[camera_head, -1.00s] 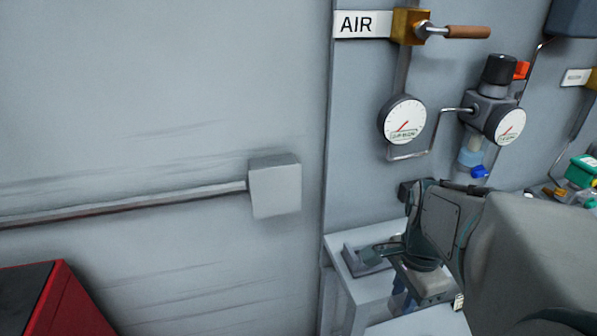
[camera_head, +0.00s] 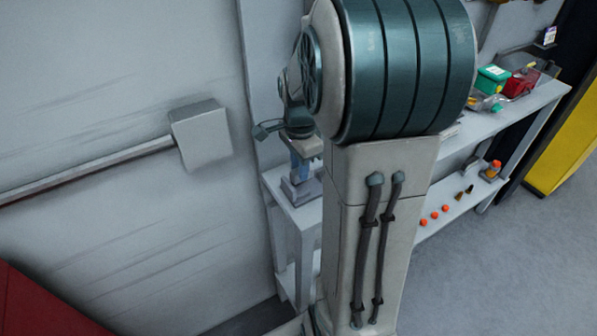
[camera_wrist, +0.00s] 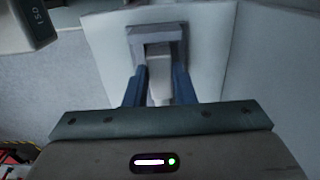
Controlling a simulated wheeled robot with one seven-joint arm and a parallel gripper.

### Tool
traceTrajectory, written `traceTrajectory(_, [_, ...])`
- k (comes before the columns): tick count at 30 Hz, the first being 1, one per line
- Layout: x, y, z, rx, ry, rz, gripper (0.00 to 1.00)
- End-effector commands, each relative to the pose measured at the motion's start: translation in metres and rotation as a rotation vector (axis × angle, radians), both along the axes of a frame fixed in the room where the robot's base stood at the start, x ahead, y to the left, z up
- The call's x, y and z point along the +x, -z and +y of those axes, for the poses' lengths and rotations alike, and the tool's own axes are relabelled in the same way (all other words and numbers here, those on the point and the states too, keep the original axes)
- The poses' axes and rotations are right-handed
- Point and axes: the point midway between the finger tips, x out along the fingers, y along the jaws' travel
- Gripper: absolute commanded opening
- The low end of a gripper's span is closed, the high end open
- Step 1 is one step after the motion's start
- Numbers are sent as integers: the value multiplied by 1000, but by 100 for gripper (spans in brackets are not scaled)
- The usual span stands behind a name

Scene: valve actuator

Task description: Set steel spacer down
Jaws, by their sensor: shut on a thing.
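My gripper (camera_wrist: 159,85) has blue fingers and is shut on a pale grey block, the steel spacer (camera_wrist: 160,64). The fingers point at a darker grey U-shaped holder (camera_wrist: 157,33) on a white bench top (camera_wrist: 205,50). The spacer's far end overlaps the holder's opening in the wrist view; I cannot tell whether it touches the holder or the bench. In the head view my gripper (camera_head: 301,168) is low over the small white bench (camera_head: 277,186), at the holder (camera_head: 302,190). My arm hides the right part of this bench, and the spacer is not clear there.
A longer bench (camera_head: 490,128) on the right carries a green box (camera_head: 493,78) and a red box (camera_head: 521,83). Several orange-capped items lie on its lower shelf. A grey wall with a conduit box (camera_head: 201,133) is on the left. Open floor lies at right.

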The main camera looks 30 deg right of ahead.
Motion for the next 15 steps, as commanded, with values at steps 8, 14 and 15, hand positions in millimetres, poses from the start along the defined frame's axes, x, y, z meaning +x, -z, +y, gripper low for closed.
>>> traceTrajectory(8, [-3,30,0,2,2,5,0])
traceTrajectory(14, [-3,30,0,1,2,4,0])
traceTrajectory(15, [-3,31,0,1,2,4,0])
